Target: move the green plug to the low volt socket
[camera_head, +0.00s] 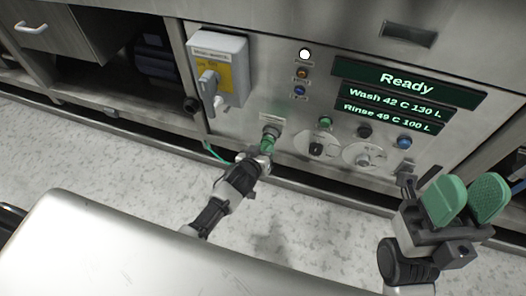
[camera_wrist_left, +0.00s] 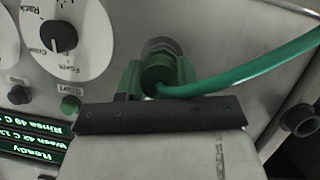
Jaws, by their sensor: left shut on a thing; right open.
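The green plug (camera_head: 267,145) is on the front of the machine panel, at a grey metal round socket (camera_head: 271,131) under a small label too small to read. My left gripper (camera_head: 262,152) is shut on the plug. In the left wrist view the plug (camera_wrist_left: 157,72) sits between the green fingers, lined up with the metal socket collar (camera_wrist_left: 162,46); how deep it is in is hidden. A green cable (camera_wrist_left: 245,75) runs from it to the right in that view. My right gripper (camera_head: 466,200) is open and empty, at the right. I cannot read which socket is the low volt one.
A grey switch box with a lever (camera_head: 218,68) is left of the socket. A dark round fitting (camera_head: 191,105) is at the panel's left edge. Dials (camera_head: 316,148), buttons (camera_head: 325,121) and a lit display (camera_head: 407,80) lie to the right. The floor in front is clear.

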